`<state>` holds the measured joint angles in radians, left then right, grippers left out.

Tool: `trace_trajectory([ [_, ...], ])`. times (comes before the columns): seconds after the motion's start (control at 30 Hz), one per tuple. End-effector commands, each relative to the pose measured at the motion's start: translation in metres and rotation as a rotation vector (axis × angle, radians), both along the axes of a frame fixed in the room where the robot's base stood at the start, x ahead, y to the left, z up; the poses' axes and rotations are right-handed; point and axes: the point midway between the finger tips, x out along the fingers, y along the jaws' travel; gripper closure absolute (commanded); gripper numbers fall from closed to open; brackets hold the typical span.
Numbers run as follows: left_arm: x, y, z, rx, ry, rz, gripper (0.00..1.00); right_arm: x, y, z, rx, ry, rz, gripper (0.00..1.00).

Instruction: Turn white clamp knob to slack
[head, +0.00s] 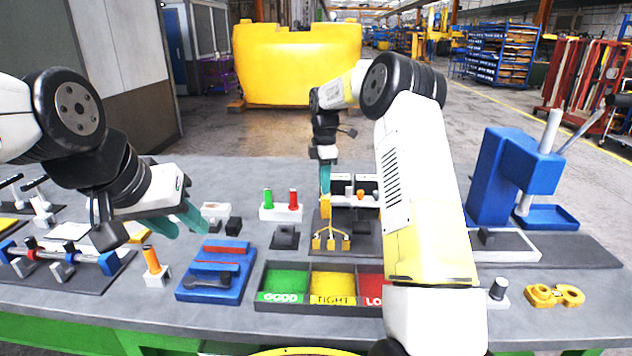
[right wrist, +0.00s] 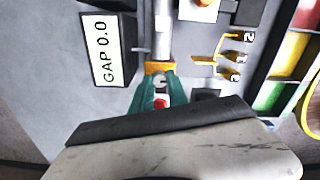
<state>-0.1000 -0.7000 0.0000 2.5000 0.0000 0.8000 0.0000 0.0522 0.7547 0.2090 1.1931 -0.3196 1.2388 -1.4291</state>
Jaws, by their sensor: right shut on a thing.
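My right gripper (head: 325,190) reaches down from the back over a dark fixture behind the sorting tray. In the right wrist view its teal fingers (right wrist: 157,80) are closed around a small pale piece, apparently the white clamp knob (right wrist: 160,81), mostly hidden by them. A yellow block (right wrist: 161,67) and a grey metal spindle (right wrist: 162,35) lie just beyond the fingertips. The knob's setting cannot be read. A yellow three-branched piece (head: 330,240) numbered 1 to 3 is on the fixture. My left gripper (head: 186,225) is open and empty above the table at left.
A GAP 0.0 display (right wrist: 106,50) stands beside the spindle. A green, yellow and red tray (head: 331,309) lies in front. A blue tool block (head: 215,272) and orange-handled post (head: 152,260) sit front left. A blue press (head: 515,175) stands right; green and red posts (head: 281,213) stand nearby.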

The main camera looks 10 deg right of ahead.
Motion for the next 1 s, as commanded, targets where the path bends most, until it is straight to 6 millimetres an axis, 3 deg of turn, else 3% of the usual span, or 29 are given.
trace_trajectory([
  [0.4, 0.000, 0.000, 0.000, 0.000, 0.000, 0.000, 0.64, 0.001, -0.001, 0.001, -0.001, -0.004, 0.006, 1.00],
  [0.43, 0.000, 0.000, 0.000, 0.000, 0.000, 0.000, 0.64, 0.001, -0.001, 0.001, -0.001, -0.004, 0.006, 0.77],
  [0.53, 0.000, 0.000, 0.000, 0.000, 0.000, 0.000, 0.64, 0.001, -0.001, 0.001, -0.001, -0.003, 0.006, 0.59],
  [0.87, 0.000, 0.000, 0.000, 0.000, 0.000, 0.000, 0.64, 0.001, 0.000, 0.002, 0.000, -0.002, 0.005, 0.59],
  [1.0, 0.000, 0.000, 0.000, 0.000, 0.000, 0.000, 0.64, 0.001, 0.000, 0.017, 0.000, -0.005, 0.005, 0.59],
])
